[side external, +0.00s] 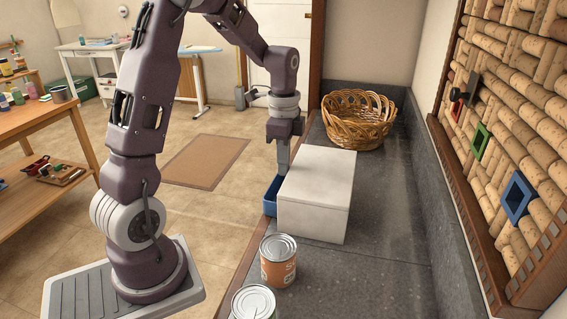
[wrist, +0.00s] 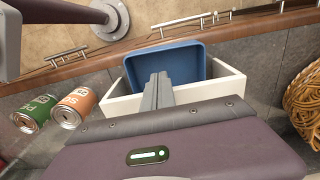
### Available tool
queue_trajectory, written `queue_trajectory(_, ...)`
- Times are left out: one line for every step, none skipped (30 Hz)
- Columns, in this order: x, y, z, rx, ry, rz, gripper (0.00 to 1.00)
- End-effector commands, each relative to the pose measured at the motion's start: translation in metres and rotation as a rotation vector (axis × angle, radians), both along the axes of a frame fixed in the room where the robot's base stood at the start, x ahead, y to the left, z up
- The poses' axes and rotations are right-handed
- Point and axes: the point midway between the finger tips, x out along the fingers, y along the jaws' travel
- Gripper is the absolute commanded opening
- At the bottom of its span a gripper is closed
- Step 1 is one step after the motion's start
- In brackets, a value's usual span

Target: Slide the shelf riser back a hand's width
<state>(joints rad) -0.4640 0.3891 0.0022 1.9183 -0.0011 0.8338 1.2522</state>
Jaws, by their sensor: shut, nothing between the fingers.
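The shelf riser, a white box-like stand (side external: 317,184), sits on the dark counter in the side view. In the wrist view its white edge (wrist: 122,106) shows around a blue bin (wrist: 185,58). The blue bin (side external: 270,199) sticks out from the riser's left side. My gripper (side external: 283,172) points down at the riser's left edge, over the bin. It is shut and empty. In the wrist view its fingers (wrist: 159,78) lie across the riser and bin. I cannot tell whether they touch the riser.
An orange-labelled can (side external: 278,268) and a second can (side external: 253,303) stand on the counter in front of the riser. A wicker basket (side external: 358,136) stands behind it. A wall with cork panels (side external: 535,110) borders the right. Bare counter (side external: 380,205) lies right of the riser.

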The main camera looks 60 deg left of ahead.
Motion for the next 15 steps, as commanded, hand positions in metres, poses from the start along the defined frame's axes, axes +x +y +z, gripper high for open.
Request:
queue_trajectory(0.0,0.0,0.0,0.0,0.0,0.0,0.0)
queue_trajectory(0.0,0.0,0.0,0.0,0.0,0.0,0.0)
queue_trajectory(0.0,0.0,0.0,0.0,0.0,0.0,0.0)
queue_trajectory(0.0,0.0,0.0,0.0,0.0,0.0,0.0)
queue_trajectory(0.0,0.0,0.0,0.0,0.0,0.0,0.0)
queue_trajectory(0.0,0.0,0.0,0.0,0.0,0.0,0.0)
queue_trajectory(0.001,-0.001,0.0,0.0,0.0,0.0,0.0)
queue_trajectory(0.002,-0.002,0.0,0.0,0.0,-0.001,0.0)
queue_trajectory(0.006,-0.006,0.0,0.0,0.0,-0.003,0.0)
queue_trajectory(0.01,-0.01,0.0,0.0,0.0,-0.004,0.0)
queue_trajectory(0.015,-0.014,0.0,0.0,0.0,-0.006,0.0)
queue_trajectory(0.022,-0.022,0.0,0.0,0.0,-0.007,0.0)
queue_trajectory(0.028,-0.028,0.0,0.0,0.0,-0.007,0.0)
queue_trajectory(0.034,-0.034,0.0,-0.001,-0.001,-0.008,0.0)
queue_trajectory(0.041,-0.041,0.0,0.0,0.0,-0.007,0.0)
